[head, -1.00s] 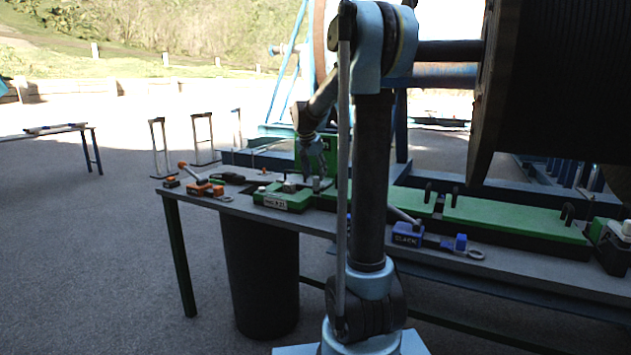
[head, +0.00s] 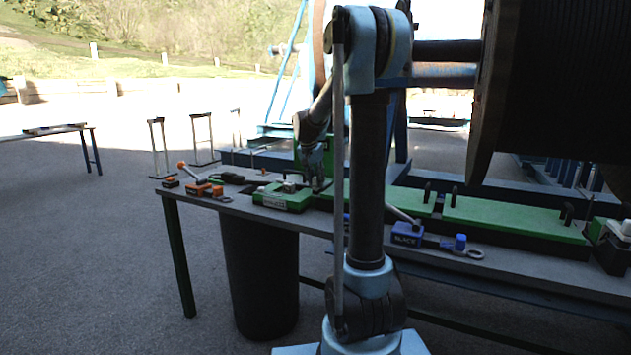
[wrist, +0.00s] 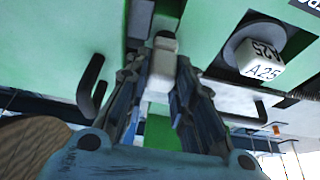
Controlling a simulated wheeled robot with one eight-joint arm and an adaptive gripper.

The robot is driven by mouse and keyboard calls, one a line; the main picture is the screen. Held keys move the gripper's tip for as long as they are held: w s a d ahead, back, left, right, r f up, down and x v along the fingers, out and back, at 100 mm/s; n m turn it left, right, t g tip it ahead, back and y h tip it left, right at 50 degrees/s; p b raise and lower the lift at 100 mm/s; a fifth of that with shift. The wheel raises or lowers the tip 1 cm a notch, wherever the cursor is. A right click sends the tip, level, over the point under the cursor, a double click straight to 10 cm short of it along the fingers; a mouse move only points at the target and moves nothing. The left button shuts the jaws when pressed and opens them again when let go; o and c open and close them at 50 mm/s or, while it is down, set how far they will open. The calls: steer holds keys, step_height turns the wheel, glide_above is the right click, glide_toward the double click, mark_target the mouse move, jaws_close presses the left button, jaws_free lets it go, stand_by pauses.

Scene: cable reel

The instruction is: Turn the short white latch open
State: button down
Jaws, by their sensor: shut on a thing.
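My gripper (head: 318,180) is low over the green fixture at the back of the bench. In the wrist view my gripper (wrist: 158,92) has its two dark ridged fingers on either side of a short white latch (wrist: 161,66) and is shut on it. The latch has a grey end and stands between green plates. Its lower part is partly hidden by the fingers. In the head view I cannot make out the latch clearly behind the gripper.
In the wrist view a white knob marked A25 (wrist: 263,70) is on the right and a black hook (wrist: 91,88) on the left. On the bench are a labelled green block (head: 283,200), orange-handled tools (head: 203,188) and a blue block marked BLACK (head: 406,236). A large reel (head: 560,80) overhangs the right.

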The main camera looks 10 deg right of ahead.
steer(key=shift+w+a+n, duration=0.1)
steer(key=shift+n, duration=0.2)
steer(key=n+t+y, duration=0.1)
steer(key=n, duration=0.3)
steer(key=shift+y, duration=0.4)
steer(key=n, duration=0.2)
steer(key=n+y, duration=0.1)
steer(key=n, duration=0.1)
steer(key=shift+n+y, duration=0.3)
steer(key=shift+n, duration=0.1)
steer(key=n+y, duration=0.1)
steer(key=n, duration=0.3)
steer(key=shift+n+g+y, duration=0.3)
steer(key=shift+g+y, duration=0.1)
steer(key=shift+n+g+y, duration=0.4)
steer(key=shift+n+g, duration=0.1)
steer(key=shift+n, duration=1.4)
steer(key=c, duration=1.4)
jaws_free()
steer(key=shift+o, duration=0.2)
